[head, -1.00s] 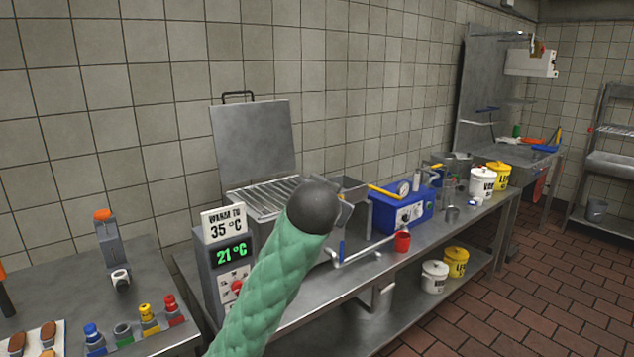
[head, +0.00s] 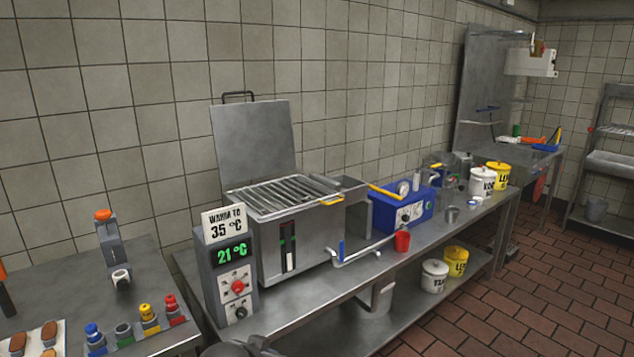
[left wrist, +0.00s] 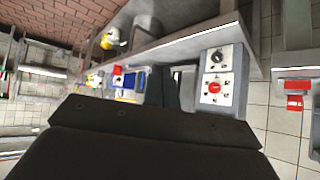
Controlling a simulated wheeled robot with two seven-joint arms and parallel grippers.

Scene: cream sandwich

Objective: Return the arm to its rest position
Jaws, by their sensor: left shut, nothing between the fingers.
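My left gripper (left wrist: 172,88) shows in the left wrist view with its dark fingers together and nothing between them. The grey control box (head: 228,275) stands at the front left of the long bench, and its panel also shows in the left wrist view (left wrist: 213,98), just right of the fingers and apart from them. Its display reads 21 °C under a sign saying "WARM TO 35 °C". In the head view only a dark grey part of my arm shows at the bottom edge. My right gripper is in neither view.
A steel tank (head: 310,240) with a rack and raised lid stands behind the box. A blue device (head: 400,212), a red cup (head: 402,241) and several buckets stand farther right. The brown floor in front is clear.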

